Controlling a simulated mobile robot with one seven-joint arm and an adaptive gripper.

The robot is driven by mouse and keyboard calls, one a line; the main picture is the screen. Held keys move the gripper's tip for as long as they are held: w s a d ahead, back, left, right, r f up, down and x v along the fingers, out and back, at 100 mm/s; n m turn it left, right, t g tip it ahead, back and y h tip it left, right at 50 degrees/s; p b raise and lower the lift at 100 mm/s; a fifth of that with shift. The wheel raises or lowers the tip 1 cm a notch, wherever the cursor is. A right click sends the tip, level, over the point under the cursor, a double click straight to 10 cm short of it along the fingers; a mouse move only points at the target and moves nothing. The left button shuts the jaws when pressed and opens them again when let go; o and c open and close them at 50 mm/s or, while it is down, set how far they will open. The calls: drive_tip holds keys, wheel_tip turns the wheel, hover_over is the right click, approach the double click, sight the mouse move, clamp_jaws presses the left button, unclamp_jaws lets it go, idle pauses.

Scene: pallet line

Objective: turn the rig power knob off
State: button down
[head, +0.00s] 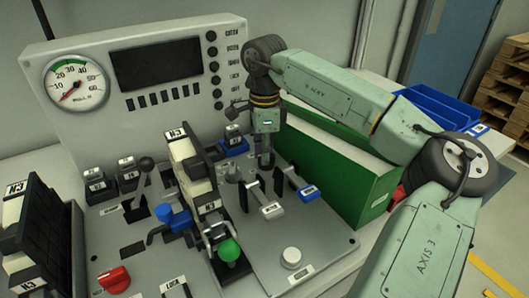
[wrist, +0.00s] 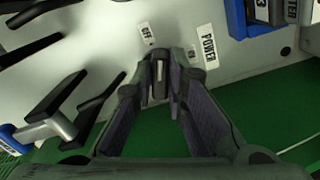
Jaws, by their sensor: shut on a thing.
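The power knob (wrist: 160,78) is a small dark grip with a lighter edge, between my fingertips in the wrist view. A white POWER label (wrist: 208,46) lies just right of it, and a tilted label that seems to read OFF (wrist: 147,32) lies above it on the pale panel. My gripper (wrist: 160,72) is shut on the knob, one finger on each side. In the head view my gripper (head: 266,158) points down at the right rear of the panel, and the knob is hidden there. The knob's exact pointing direction is unclear.
Levers with a white handle (head: 271,209) and a blue handle (head: 307,193) stand close in front of my gripper. A blue block (head: 232,147) is at its left, a green crate (head: 381,190) at its right. A gauge (head: 76,84) and dark screen (head: 158,66) are behind.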

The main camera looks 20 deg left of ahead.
drive_tip(key=shift+n, duration=2.1)
drive_tip(key=c, duration=1.6)
unclamp_jaws()
wheel_tip(320, 180, up, 12)
